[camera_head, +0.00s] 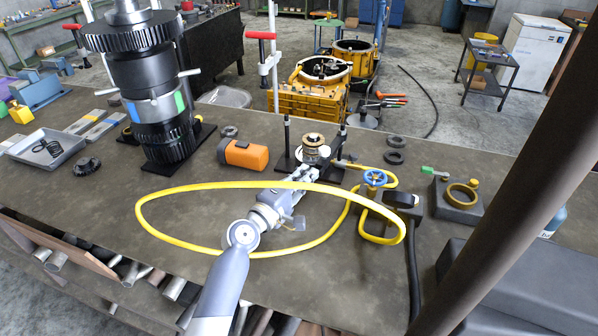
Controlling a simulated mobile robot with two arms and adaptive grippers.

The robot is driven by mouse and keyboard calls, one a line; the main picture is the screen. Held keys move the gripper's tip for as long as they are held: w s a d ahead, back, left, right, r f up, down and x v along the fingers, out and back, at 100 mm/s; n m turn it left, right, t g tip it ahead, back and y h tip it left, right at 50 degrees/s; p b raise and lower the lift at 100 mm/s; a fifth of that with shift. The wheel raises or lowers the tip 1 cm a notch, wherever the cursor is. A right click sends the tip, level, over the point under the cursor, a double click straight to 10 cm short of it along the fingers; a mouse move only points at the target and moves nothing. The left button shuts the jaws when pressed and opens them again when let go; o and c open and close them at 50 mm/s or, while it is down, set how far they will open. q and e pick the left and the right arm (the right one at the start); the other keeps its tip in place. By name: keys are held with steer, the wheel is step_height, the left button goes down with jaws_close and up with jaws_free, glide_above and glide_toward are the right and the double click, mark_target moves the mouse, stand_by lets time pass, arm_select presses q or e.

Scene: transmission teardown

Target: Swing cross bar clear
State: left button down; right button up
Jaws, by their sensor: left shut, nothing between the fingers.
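A small press-like fixture (286,164) with a dark base and two thin upright posts stands on the bench at the middle. A brass and steel stack of round parts (314,143) sits between its posts. I cannot clearly make out the cross bar; it may be hidden behind or blend with my gripper and the stack. My left gripper (321,174) reaches in from the front, right at the near side of the fixture. Its fingers are shut with nothing between them. Whether it touches the fixture is too small to tell. My right gripper is not in view.
A yellow hose (165,194) loops over the bench around my left arm to a blue-handled valve (375,177). An orange block (243,154) lies left of the fixture, black rings (394,157) right. A tall gear assembly (150,85) stands at the left. Bare bench lies front left.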

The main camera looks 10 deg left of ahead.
arm_select(q)
steer(key=d, duration=0.1)
steer(key=s+d, duration=0.1)
steer(key=d, duration=0.2)
steer(key=shift+s+d+p, duration=0.2)
steer(key=shift+s+p, duration=0.1)
steer(key=shift+p, duration=0.05)
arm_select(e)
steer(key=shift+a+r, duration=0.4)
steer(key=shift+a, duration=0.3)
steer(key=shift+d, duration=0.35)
arm_select(q)
steer(key=shift+f, duration=0.1)
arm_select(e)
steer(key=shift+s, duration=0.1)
